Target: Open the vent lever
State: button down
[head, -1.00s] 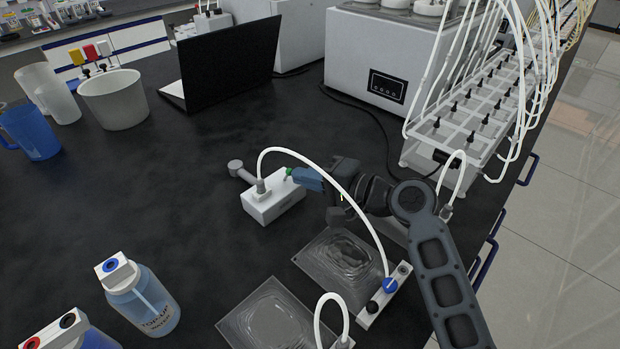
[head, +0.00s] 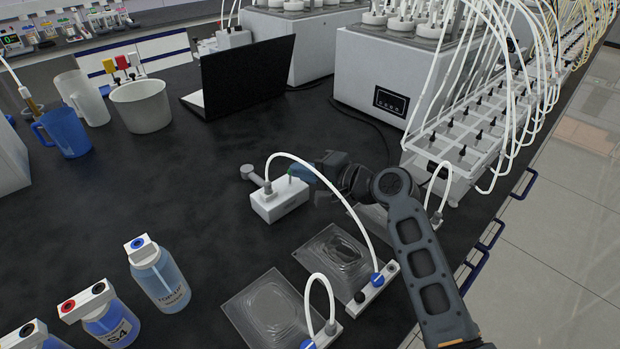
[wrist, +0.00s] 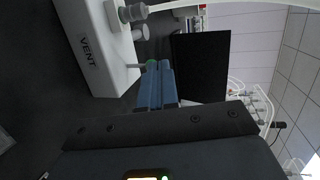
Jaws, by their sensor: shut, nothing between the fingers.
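The white vent box (head: 281,201) stands on the black bench, with a white hose plugged into its top. In the wrist view the box (wrist: 103,70) carries the word VENT. A small green-tipped lever (head: 291,173) is at its top right end; it also shows in the wrist view (wrist: 136,65). My gripper (head: 298,171) is shut and empty, its blue fingers beside the green tip. In the wrist view the fingertips (wrist: 158,66) are right at the lever's end; I cannot tell whether they touch. The fingers partly hide the lever in the head view.
A grey cylindrical fitting (head: 248,173) sticks out behind the box. Flat clear bags (head: 336,255) with hoses lie in front. Bottles (head: 160,277) stand front left, and a laptop (head: 240,82) and white reactor unit (head: 395,80) behind. The bench left of the box is clear.

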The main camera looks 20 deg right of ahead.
jog(key=shift+w+a+r, duration=0.2)
jog(key=shift+w+r, duration=0.05)
jog(key=shift+w, duration=0.35)
jog(key=shift+w+a+r, duration=0.15)
jog(key=shift+w+r, duration=0.1)
jog(key=shift+w, duration=0.3)
dwell(0.7)
jog(key=v, duration=0.7)
jog(key=shift+s+d+b, duration=0.15)
jog(key=shift+s+b, duration=0.15)
jog(key=shift+s, duration=0.05)
jog(key=shift+r, duration=0.1)
